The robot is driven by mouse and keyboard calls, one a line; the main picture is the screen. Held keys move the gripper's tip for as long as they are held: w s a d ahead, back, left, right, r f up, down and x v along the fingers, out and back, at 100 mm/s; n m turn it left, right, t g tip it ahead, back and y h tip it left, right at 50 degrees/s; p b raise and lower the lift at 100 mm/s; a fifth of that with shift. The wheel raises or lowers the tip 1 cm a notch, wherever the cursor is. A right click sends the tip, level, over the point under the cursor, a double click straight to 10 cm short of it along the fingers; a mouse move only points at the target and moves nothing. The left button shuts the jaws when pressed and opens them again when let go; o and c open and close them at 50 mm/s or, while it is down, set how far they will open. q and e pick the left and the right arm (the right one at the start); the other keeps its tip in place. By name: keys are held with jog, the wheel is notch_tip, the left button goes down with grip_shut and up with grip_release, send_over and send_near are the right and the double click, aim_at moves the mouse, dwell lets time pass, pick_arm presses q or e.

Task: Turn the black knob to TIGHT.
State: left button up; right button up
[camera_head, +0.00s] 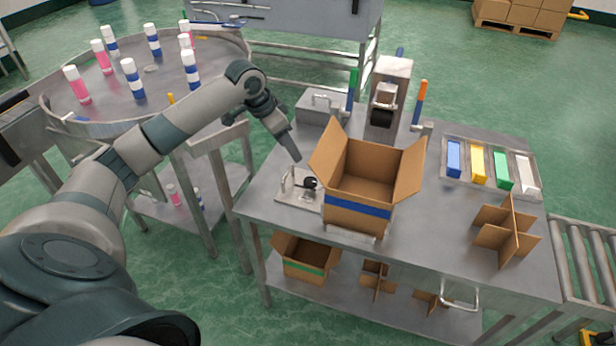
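A small black knob (310,183) sits on a light metal plate (288,199) at the left side of the steel table, just left of the open cardboard box. Its markings are too small to read. My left gripper (296,157) points down above and slightly left of the knob, apart from it. Its fingers show as one dark narrow shape, so the gap between them cannot be made out. I see nothing held in it. My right gripper is not in view.
The open cardboard box (358,190) with a blue stripe stands close beside the knob. Behind are a metal press (391,85) and a grey metal box (316,108). A tray of coloured blocks (447,178) and a cardboard divider (506,232) lie right.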

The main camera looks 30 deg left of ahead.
aim_at(310, 181)
pick_arm(q)
jog(key=p+x, duration=0.3)
jog(key=x, duration=1.3)
jog(key=shift+w+d+f+p, duration=0.15)
jog(key=shift+f+p, duration=0.2)
jog(key=shift+p, duration=0.05)
jog(key=c, duration=1.1)
